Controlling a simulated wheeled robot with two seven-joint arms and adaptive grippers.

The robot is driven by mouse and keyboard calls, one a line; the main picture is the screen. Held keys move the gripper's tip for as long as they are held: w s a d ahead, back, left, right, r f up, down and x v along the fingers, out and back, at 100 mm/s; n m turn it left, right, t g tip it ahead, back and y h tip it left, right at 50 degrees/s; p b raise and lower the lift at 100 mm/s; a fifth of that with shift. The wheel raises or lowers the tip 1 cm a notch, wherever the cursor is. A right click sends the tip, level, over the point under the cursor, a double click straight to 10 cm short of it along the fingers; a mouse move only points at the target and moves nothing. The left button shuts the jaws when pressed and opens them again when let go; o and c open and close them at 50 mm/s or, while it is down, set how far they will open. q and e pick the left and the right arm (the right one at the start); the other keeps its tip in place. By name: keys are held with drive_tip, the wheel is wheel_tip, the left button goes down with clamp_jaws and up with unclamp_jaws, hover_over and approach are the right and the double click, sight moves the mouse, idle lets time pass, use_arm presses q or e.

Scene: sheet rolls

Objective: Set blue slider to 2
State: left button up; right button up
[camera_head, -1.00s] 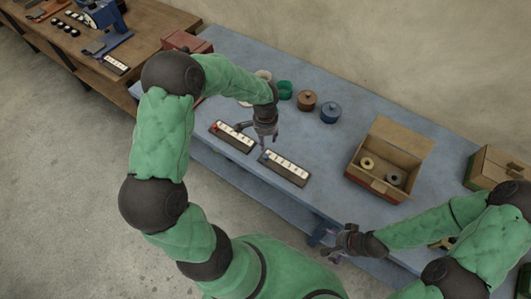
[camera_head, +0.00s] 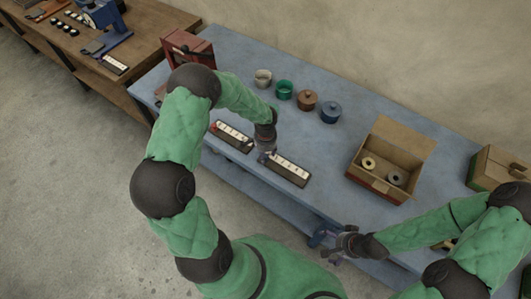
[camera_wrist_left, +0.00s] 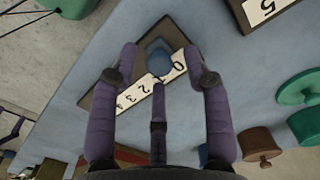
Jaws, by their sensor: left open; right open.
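The blue slider's knob (camera_wrist_left: 158,58) shows in the left wrist view near the 0 end of its white numbered scale (camera_wrist_left: 135,92). In the head view its dark strip (camera_head: 288,170) lies on the blue table, the knob end mostly hidden by my left gripper. My left gripper (camera_head: 266,150) is over that end. In the wrist view its open fingers (camera_wrist_left: 160,68) stand on both sides of the knob, with another finger below in the picture; I cannot tell whether they touch it. My right gripper (camera_head: 342,243) is open and empty near the table's front edge.
A second numbered strip (camera_head: 234,136) with a red slider lies just left. Several round pots, including a blue one (camera_head: 331,112), stand behind. An open cardboard box (camera_head: 370,188) with rolls is to the right. The table between strips and box is clear.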

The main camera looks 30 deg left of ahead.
sight(279, 167)
use_arm(q)
clamp_jaws()
drive_tip(key=d+b, duration=0.1)
drive_tip(key=d, duration=0.2)
drive_tip(key=d+b, duration=0.1)
drive_tip(key=d, duration=0.1)
drive_tip(key=shift+s+d, duration=0.2)
drive_tip(key=shift+d, duration=0.5)
unclamp_jaws()
drive_tip(key=shift+r, duration=0.1)
